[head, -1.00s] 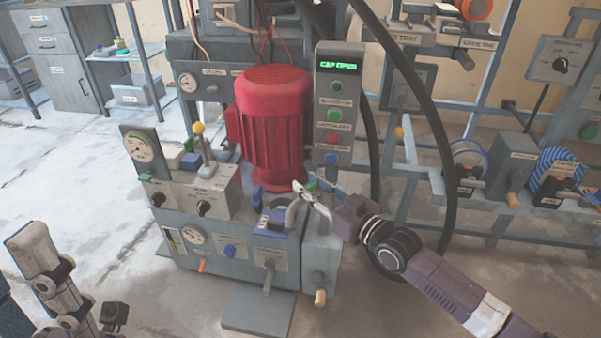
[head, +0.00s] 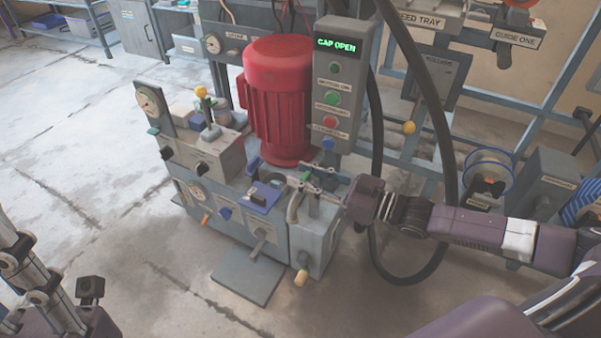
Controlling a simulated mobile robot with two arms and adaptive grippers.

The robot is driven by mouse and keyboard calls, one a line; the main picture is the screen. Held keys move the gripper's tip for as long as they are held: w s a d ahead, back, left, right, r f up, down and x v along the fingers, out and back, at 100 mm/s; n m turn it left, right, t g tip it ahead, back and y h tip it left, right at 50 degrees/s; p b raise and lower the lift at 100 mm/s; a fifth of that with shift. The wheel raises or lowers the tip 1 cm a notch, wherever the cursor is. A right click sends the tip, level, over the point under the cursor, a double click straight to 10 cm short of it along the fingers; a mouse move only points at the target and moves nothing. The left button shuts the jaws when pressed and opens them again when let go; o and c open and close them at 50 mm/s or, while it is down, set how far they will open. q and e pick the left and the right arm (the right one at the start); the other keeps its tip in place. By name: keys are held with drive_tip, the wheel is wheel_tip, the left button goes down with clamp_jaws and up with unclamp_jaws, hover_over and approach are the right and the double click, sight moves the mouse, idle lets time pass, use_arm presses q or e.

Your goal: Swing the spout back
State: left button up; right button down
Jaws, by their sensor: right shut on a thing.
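The spout (head: 294,207) is a grey bent pipe on the top right part of the press unit. My right gripper (head: 308,188) reaches in from the right with its thin fingers shut on the spout near its upper end. The fingers partly hide where the spout meets the unit. A blue piece (head: 263,194) sits on the top just left of the spout. My left arm shows at the lower left edge, but its gripper fingers cannot be seen.
A red motor (head: 280,105) stands behind the spout. The control post (head: 340,85) beside it reads "CAP OPEN". A lever with a tan knob (head: 300,278) sticks out below. The floor on the left is clear.

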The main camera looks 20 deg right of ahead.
idle(0.4)
drive_tip(key=c, duration=1.4)
unclamp_jaws()
drive_tip(key=shift+c, duration=0.2)
drive_tip(key=shift+s+d, duration=0.1)
drive_tip(key=v, duration=1.1)
drive_tip(key=shift+s+d, duration=0.25)
drive_tip(key=shift+d, duration=0.1)
